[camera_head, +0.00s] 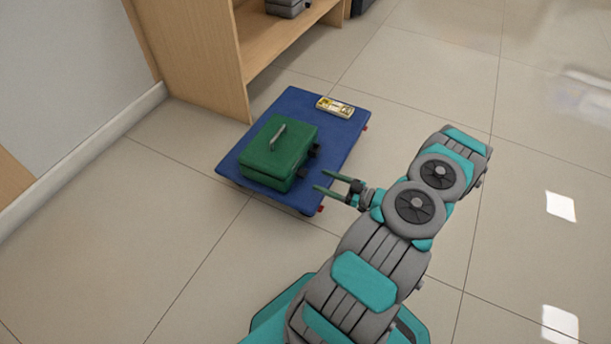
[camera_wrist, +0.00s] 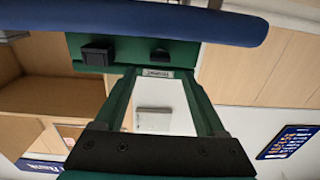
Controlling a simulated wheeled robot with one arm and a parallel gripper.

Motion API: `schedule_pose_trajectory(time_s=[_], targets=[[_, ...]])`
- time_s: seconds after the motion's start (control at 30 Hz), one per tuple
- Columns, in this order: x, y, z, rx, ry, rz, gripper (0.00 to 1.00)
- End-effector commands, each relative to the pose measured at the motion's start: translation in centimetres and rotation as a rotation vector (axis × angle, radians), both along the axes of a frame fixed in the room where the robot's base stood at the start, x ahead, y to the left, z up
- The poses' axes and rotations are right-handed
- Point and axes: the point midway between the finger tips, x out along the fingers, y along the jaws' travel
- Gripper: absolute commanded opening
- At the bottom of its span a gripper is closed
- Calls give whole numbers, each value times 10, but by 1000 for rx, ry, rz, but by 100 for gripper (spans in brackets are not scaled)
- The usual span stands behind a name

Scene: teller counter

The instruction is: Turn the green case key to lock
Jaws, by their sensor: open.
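The green case (camera_head: 283,148) sits on a blue platform with its grey handle (camera_head: 278,136) on top. Two dark fittings stick out of its side facing my gripper, a far one (camera_head: 314,150) and a near one (camera_head: 302,172). The wrist view seems upside down; there the case (camera_wrist: 126,48) shows a black block (camera_wrist: 97,53) and a smaller dark rounded piece (camera_wrist: 160,55). I cannot tell which is the key. A small label (camera_wrist: 160,73) is beside them. My gripper (camera_head: 319,181) is open and empty, its fingertips just short of the case's near fitting.
The blue platform (camera_head: 330,135) stands low on the tiled floor. A yellowish box (camera_head: 335,107) lies at its far end. A wooden shelf unit (camera_head: 195,55) and a wall stand behind. The floor on the right is clear.

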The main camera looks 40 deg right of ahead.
Motion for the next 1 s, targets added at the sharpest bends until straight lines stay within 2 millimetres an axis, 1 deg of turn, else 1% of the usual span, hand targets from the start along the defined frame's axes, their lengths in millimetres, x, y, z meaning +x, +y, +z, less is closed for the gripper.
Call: schedule_pose_trajectory(time_s=[0.03, 0.2, 0.4, 0.6, 0.83, 0.87, 1.0], targets=[[7, 5, 0, 0, 0, 5, 72], [30, 15, 0, 1, 1, 4, 72], [51, 23, 0, -2, 1, 4, 72], [59, 26, 0, -3, 1, 1, 72], [60, 26, 0, -2, 1, 1, 72], [60, 26, 0, -2, 1, 1, 71], [59, 27, 0, -2, 1, 1, 56]])
